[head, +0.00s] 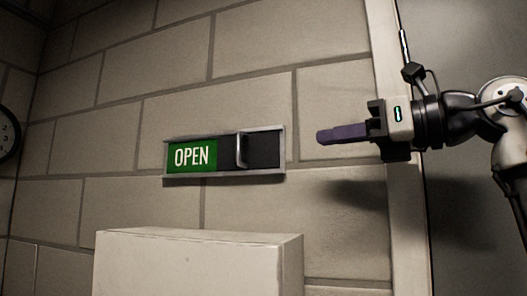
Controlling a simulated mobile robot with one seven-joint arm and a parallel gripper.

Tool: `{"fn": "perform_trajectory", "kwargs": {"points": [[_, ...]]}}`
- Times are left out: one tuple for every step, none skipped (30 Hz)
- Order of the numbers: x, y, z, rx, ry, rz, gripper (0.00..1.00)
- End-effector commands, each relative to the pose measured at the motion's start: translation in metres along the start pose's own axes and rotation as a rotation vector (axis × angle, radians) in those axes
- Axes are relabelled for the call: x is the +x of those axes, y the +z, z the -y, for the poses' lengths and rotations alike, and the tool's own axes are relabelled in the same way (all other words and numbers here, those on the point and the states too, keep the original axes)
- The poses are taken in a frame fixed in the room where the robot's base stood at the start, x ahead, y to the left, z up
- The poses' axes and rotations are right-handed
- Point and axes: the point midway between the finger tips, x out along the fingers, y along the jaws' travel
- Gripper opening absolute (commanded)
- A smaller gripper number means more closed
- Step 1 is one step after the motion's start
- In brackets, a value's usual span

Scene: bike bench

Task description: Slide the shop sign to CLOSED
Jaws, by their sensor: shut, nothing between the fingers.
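The shop sign (194,155) is a horizontal metal-framed slider on the block wall. Its left part shows a green panel reading OPEN, and its right part is a dark panel (265,150). The CLOSED wording is not visible. My gripper (319,137) is to the right of the sign, pointing left, with its purple fingers shut and empty. It is apart from the sign and the handle.
A pale box-shaped block (190,265) stands below the sign. A clock (8,140) is partly visible at the left edge. A pale door frame (395,230) and a grey panel are on the right, behind my arm. The wall between my gripper and the sign is clear.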

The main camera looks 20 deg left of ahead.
Motion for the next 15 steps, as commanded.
{"fn": "perform_trajectory", "kwargs": {"points": [[0.000,0.000,0.000,-0.001,0.000,0.000,0.00],[0.000,0.000,-0.001,-0.001,0.000,0.000,0.00],[0.000,0.000,-0.001,-0.001,0.000,0.000,0.00],[0.000,0.000,-0.001,-0.001,0.000,0.000,0.00],[0.000,0.000,-0.001,-0.001,0.000,0.000,0.00],[0.000,0.000,-0.001,-0.001,0.001,0.000,0.00],[0.000,0.000,-0.001,-0.001,0.001,0.000,0.00],[0.001,0.000,-0.001,-0.001,0.001,0.000,0.00],[0.002,0.000,-0.001,-0.001,0.001,0.000,0.00],[0.003,0.000,-0.001,0.000,0.002,0.000,0.00],[0.005,0.001,-0.001,0.000,0.002,0.000,0.00],[0.008,0.001,-0.001,-0.001,0.003,-0.001,0.00],[0.012,0.001,-0.001,-0.001,0.003,-0.001,0.00],[0.015,0.001,-0.001,-0.001,0.003,-0.001,0.00],[0.022,0.002,-0.001,-0.001,0.005,-0.001,0.00]]}}
